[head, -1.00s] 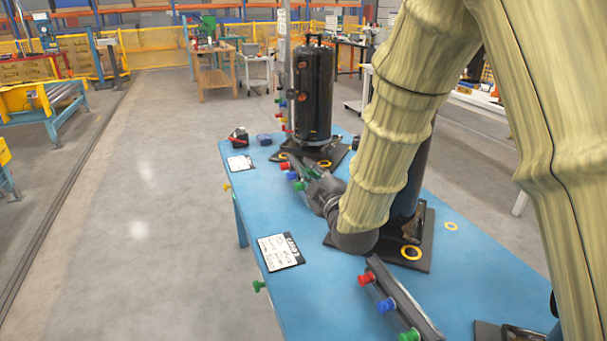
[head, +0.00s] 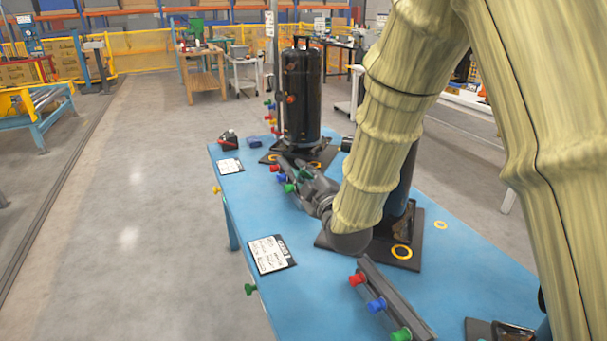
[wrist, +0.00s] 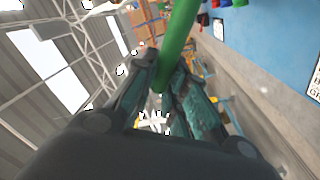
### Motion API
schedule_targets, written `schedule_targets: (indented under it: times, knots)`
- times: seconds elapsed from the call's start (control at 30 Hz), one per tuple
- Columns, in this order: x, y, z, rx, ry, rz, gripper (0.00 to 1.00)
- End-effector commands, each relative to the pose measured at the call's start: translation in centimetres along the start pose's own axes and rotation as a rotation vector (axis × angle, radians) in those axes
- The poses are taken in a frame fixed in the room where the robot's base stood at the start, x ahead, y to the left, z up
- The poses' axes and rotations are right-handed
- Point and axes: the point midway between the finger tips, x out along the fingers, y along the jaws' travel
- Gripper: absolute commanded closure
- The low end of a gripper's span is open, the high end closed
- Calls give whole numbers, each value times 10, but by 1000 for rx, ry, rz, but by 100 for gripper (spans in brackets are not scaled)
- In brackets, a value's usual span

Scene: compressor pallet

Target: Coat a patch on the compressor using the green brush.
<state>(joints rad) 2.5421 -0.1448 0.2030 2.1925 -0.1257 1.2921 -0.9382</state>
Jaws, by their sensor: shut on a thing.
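In the wrist view my gripper (wrist: 168,84) is shut on the green brush (wrist: 178,40), whose smooth green shaft passes between the two fingers. Its bristle end cannot be made out. In the head view my gripper (head: 297,180) is low over the blue table, beside a rail with red, blue and green knobs. A black upright compressor (head: 301,100) stands at the far end of the table on a dark base. A second dark cylinder (head: 407,185) stands nearer, mostly hidden behind my arm. I cannot tell whether the brush touches anything.
The blue table (head: 320,290) carries another knobbed rail (head: 385,300) at the front and white labelled cards (head: 271,254) along its left edge. A small dark red-and-black item (head: 228,141) lies at the far left corner. The floor to the left is clear.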

Motion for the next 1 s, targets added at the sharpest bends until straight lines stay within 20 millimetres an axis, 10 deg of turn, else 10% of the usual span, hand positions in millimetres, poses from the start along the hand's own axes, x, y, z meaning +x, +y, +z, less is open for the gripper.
schedule_targets:
  times: [1.0]
  knots:
    - [0,8,12,0,0,0,100]
